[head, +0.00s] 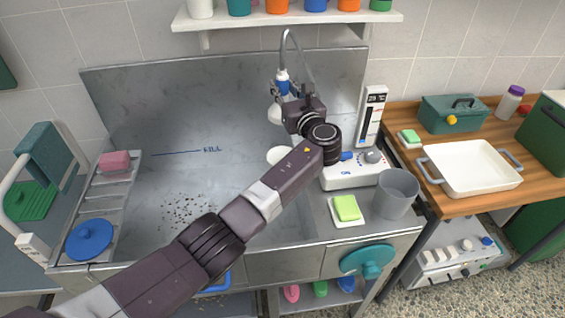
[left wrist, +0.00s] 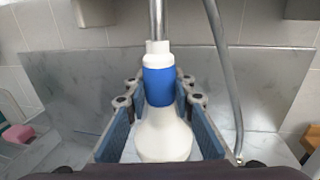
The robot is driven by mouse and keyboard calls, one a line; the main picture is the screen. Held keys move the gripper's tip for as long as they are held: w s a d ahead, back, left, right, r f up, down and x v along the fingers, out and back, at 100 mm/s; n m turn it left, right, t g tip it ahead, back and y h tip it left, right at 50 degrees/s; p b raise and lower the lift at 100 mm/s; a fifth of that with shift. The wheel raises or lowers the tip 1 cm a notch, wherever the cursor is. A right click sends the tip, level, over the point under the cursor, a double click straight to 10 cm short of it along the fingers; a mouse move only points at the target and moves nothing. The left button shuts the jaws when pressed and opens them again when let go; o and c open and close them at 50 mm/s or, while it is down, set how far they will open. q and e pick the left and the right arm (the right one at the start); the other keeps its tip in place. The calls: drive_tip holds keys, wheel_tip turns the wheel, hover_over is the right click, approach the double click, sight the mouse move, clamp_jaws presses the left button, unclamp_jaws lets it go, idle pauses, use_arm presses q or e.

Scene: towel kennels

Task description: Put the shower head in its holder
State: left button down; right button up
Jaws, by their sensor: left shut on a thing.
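The shower head (left wrist: 165,138) is white with a blue collar and widens downward in the left wrist view. It also shows in the head view (head: 282,87), partly hidden by my gripper, at the back of the metal sink (head: 150,110). My left gripper (left wrist: 158,92) is shut on it, with one finger on each side. In the head view my left gripper (head: 284,99) is over the right part of the sink. A grey hose (head: 290,38) arches above the shower head. I cannot clearly make out the holder. My right gripper is not in view.
A white control box (head: 350,175) with a knob stands right of the sink, near a grey cup (head: 398,190) and a green sponge (head: 346,207). A shelf (head: 290,19) with coloured pots hangs above. A white tray (head: 470,168) sits on the wooden table. Dark specks lie in the sink.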

use_arm(q)
wheel_tip(320, 180, down, 2)
drive_tip(key=shift+a+f+b, duration=0.1)
drive_tip(key=shift+f+b, duration=0.1)
drive_tip(key=shift+b, duration=0.4)
drive_tip(key=shift+f+b, duration=0.7)
drive_tip(key=shift+f, duration=0.35)
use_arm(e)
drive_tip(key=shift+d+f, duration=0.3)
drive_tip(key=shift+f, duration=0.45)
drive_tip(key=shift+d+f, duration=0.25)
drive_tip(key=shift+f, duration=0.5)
use_arm(q)
drive_tip(key=shift+f+b, duration=1.4)
drive_tip(key=shift+f, duration=0.55)
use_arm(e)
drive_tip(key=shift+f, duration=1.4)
use_arm(q)
drive_tip(key=shift+f+b, duration=1.1)
drive_tip(key=shift+f, duration=0.45)
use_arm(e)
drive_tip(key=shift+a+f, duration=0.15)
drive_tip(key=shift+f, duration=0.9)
use_arm(q)
drive_tip(key=shift+f+b, duration=0.75)
drive_tip(key=shift+f, duration=0.2)
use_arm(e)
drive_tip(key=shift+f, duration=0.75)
